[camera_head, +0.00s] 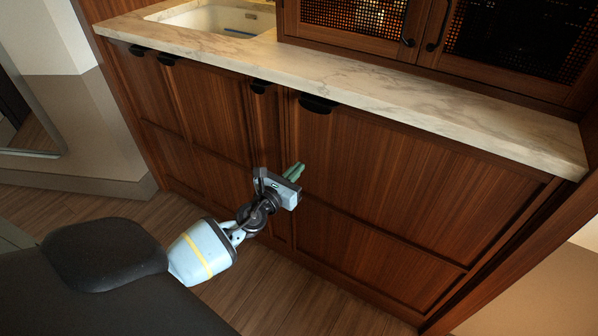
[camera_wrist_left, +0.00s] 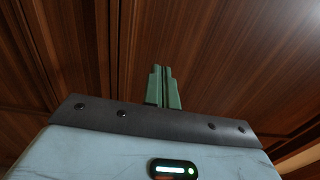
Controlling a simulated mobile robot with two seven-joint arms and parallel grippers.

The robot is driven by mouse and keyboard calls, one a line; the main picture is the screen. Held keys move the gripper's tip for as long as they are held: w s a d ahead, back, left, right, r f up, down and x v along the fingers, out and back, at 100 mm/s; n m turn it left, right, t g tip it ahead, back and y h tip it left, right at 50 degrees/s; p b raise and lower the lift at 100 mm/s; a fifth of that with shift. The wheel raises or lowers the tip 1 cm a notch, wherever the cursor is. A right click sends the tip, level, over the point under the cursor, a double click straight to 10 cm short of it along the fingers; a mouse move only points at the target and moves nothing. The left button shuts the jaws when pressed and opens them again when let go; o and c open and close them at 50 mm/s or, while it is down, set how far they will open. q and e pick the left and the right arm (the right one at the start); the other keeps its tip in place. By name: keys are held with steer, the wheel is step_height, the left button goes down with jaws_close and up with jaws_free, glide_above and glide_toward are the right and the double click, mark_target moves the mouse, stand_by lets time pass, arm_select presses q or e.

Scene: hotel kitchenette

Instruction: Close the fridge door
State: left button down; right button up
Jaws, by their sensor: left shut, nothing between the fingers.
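The wide brown wood panel (camera_head: 400,190) under the right part of the counter looks like the fridge door. It has a black handle (camera_head: 317,103) at its top left. It appears flush with the cabinet front, with no open gap or interior showing. My left gripper (camera_head: 297,171) is in front of the panel's left part, below the handle. In the left wrist view, its green fingers (camera_wrist_left: 163,72) are together and empty, pointing at the wood panel (camera_wrist_left: 220,50). I cannot tell whether the fingertips touch the wood. My right gripper is not in view.
A marble countertop (camera_head: 400,90) with a sink (camera_head: 215,18) runs above the fronts. Narrower cabinet fronts (camera_head: 205,110) with black handles are to the left. Mesh-fronted upper doors (camera_head: 360,20) stand at the back. The wood floor (camera_head: 290,305) in front is clear.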

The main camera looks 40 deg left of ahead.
arm_select(q)
steer(key=s, duration=1)
steer(key=shift+s+d+p, duration=0.3)
steer(key=shift+d+p, duration=0.05)
steer(key=shift+f, duration=0.15)
